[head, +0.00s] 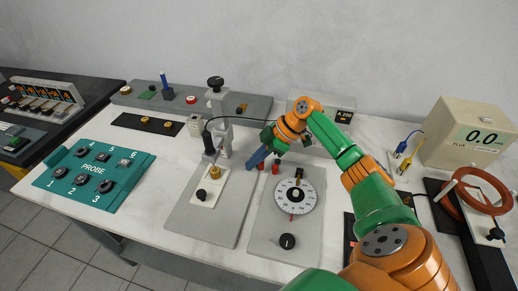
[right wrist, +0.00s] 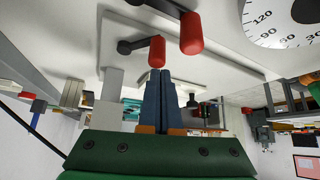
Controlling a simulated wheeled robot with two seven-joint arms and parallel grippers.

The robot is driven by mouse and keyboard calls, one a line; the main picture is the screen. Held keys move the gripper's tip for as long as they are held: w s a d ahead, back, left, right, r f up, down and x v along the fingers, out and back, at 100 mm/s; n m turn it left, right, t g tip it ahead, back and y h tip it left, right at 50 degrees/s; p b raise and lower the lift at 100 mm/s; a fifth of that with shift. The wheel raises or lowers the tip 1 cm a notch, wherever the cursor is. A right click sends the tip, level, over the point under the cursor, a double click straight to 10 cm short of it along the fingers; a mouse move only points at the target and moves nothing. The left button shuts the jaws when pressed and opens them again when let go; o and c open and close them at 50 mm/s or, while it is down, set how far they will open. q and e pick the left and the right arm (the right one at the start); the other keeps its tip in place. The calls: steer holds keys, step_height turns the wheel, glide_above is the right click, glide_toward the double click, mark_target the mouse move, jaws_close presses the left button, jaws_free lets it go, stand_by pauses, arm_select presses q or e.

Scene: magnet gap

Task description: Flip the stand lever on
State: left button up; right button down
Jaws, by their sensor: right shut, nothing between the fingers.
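Two small levers with red caps stand at the far end of the grey dial plate (head: 262,225). In the head view the left red cap (head: 261,166) and the right red cap (head: 276,164) are beside my right gripper (head: 250,165). In the right wrist view, one red cap (right wrist: 157,51) is close to the shut blue fingertips (right wrist: 165,76), and the other red cap (right wrist: 191,33) is farther right. Contact cannot be told. The right gripper is shut and empty. The upright stand (head: 226,135) is left of it. No lever is labelled as the stand lever. My left gripper is not in view.
The dial (head: 296,197) and a black knob (head: 288,241) are on the same plate. A teal PROBE panel (head: 125,160) lies left, and a beige meter box (head: 470,135) stands right. A black cable runs from the stand behind my gripper. White tabletop shows between the panels.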

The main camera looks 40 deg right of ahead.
steer(key=shift+w+a+r+p, duration=0.15)
steer(key=shift+a+p, duration=0.1)
steer(key=shift+a, duration=0.35)
steer(key=shift+w+a+r+p, duration=0.1)
steer(key=shift+a+r+p, duration=0.1)
steer(key=shift+a, duration=0.4)
steer(key=shift+s+d+r+b, duration=0.25)
steer(key=shift+d+r+b, duration=0.3)
steer(key=shift+d+b, duration=0.15)
arm_select(q)
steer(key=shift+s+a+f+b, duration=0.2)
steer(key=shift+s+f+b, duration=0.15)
steer(key=shift+b, duration=0.1)
arm_select(e)
steer(key=w+v, duration=0.1)
steer(key=v, duration=0.6)
steer(key=shift+d+r, duration=0.4)
steer(key=shift+d, duration=0.2)
steer(key=shift+w, duration=0.1)
